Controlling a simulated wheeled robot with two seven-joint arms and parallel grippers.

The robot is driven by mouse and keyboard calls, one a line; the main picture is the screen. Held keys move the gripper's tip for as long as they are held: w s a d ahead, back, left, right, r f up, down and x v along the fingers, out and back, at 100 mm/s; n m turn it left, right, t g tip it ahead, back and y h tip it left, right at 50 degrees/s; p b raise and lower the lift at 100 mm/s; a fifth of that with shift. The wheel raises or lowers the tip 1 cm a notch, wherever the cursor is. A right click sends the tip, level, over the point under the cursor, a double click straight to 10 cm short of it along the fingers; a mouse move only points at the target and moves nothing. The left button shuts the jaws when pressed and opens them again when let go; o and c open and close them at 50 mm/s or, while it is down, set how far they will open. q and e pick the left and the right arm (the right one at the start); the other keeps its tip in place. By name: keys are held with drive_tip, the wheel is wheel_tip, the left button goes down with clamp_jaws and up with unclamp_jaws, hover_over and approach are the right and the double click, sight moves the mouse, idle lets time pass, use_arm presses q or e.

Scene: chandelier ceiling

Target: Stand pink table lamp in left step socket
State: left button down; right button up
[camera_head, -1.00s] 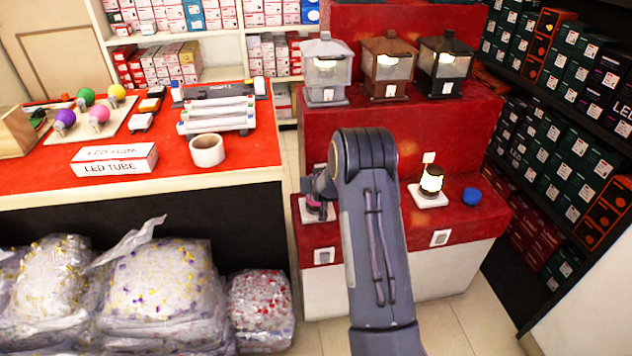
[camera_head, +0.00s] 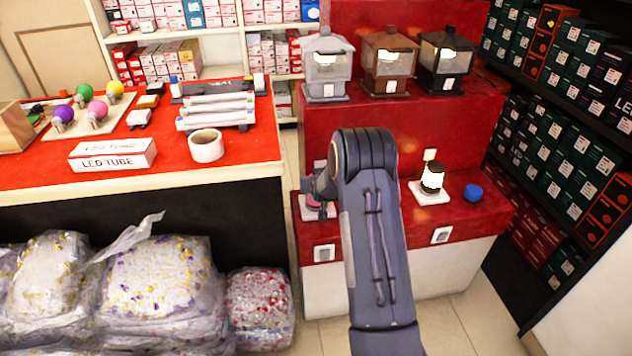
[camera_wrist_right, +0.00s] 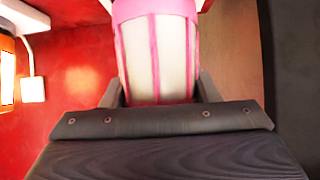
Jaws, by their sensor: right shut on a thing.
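The pink table lamp (camera_wrist_right: 157,50), with pale panels between pink ribs, fills the middle of the right wrist view. My right gripper (camera_wrist_right: 159,90) is shut on it, one finger on each side. In the head view my right gripper (camera_head: 318,188) is at the left end of the red step, mostly hidden by my arm. A bit of the pink lamp (camera_head: 315,203) shows below it, over a white socket plate (camera_head: 307,213) on the left of the step. I cannot tell whether the lamp touches the plate. My left gripper is out of view.
A lit lamp (camera_head: 432,177) stands on the right socket plate (camera_head: 420,196), beside a blue knob (camera_head: 473,192). Several lanterns stand on the higher step (camera_head: 400,125). A red-topped counter (camera_head: 230,170) is at the left, with bagged goods (camera_head: 160,290) below it.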

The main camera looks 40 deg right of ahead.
drive_tip(key=o, duration=1.2)
drive_tip(key=s+a+r+n+g+y, duration=0.1)
drive_tip(key=s+a+r+y, duration=0.6)
drive_tip(key=s+a+r, duration=1.25)
drive_tip(key=s+a+f+n+g+y+p, duration=0.1)
drive_tip(key=s+a+n+g, duration=0.1)
drive_tip(key=s+a, duration=0.6)
drive_tip(key=s+a+f+n+g+y, duration=0.1)
drive_tip(key=s+a, duration=0.3)
drive_tip(key=s, duration=0.8)
drive_tip(key=r+p, duration=1.7)
drive_tip(key=shift+w+a+r, duration=0.1)
drive_tip(key=shift+w, duration=0.15)
